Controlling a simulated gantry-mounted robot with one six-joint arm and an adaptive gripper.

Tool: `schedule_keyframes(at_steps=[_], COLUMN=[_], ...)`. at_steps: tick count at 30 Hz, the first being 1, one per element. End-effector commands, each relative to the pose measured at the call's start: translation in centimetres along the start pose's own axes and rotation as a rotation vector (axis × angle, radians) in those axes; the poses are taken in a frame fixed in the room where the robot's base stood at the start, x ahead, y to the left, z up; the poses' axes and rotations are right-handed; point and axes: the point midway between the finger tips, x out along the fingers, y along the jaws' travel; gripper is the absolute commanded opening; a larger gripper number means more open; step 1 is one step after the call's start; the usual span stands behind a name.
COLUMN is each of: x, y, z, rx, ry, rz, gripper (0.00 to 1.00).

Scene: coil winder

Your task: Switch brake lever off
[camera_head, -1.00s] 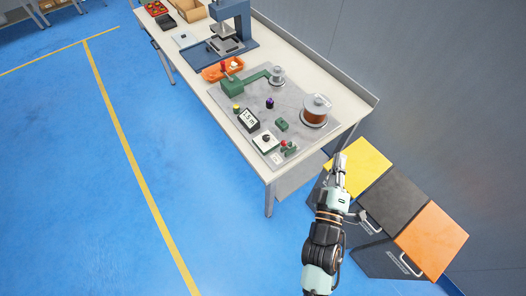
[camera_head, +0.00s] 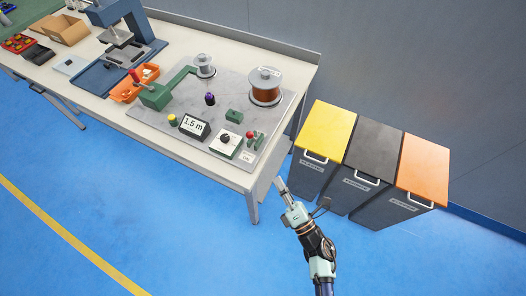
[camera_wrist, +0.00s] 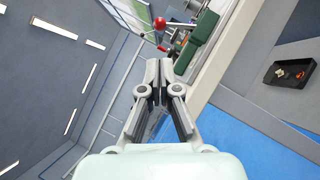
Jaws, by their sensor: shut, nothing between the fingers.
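The small lever with a red knob (camera_head: 250,135) stands on a green base at the front right corner of the grey winder plate (camera_head: 160,113). A small white label (camera_head: 247,157) lies in front of it. In the wrist view the red knob (camera_wrist: 160,23) shows at the top, beyond the fingertips, beside green parts. My gripper (camera_head: 280,183) is shut and empty. It is off the bench's front right corner, apart from the lever. The label's text is too small to read.
A white dial box (camera_head: 225,145), a display reading 1.5 m (camera_head: 193,126) and a copper wire spool (camera_head: 265,88) are near the lever. Yellow, black and orange-lidded bins (camera_head: 323,130) stand right of the bench. Blue floor in front is clear.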

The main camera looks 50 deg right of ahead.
Motion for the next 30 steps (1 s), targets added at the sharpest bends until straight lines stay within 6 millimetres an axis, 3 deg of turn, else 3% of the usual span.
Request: schedule_keyframes(at_steps=[18,24,30], x=[11.8,13.5,13.7], y=[0.0,0.0,0.0], z=[-0.1,0.0,0.0], rx=[0.001,0.001,0.002], ry=[0.0,0.0,0.0], rz=[0.002,0.0,-0.001], gripper=[0.0,0.0,0.0])
